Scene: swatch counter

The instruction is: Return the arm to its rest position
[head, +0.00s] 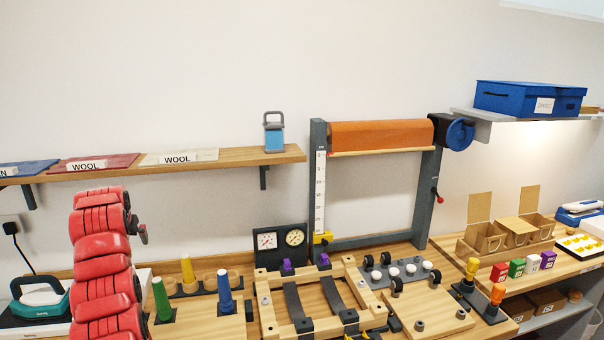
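My red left arm (104,270) rises from the bottom edge at the left of the head view, folded upright in front of the counter. A small dark grey part (142,234) sticks out at its right side near the top. It may belong to my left gripper, but its fingers cannot be made out, nor whether they are open or shut. I see nothing held there. My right arm and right gripper do not show in this view.
Behind the arm, a wooden shelf (225,158) carries wool swatches and a blue-grey weight (274,133). Coloured cones (188,271) and a teal iron (40,298) stand beside the arm. A wooden frame (262,313) and a roller stand (319,190) fill the middle.

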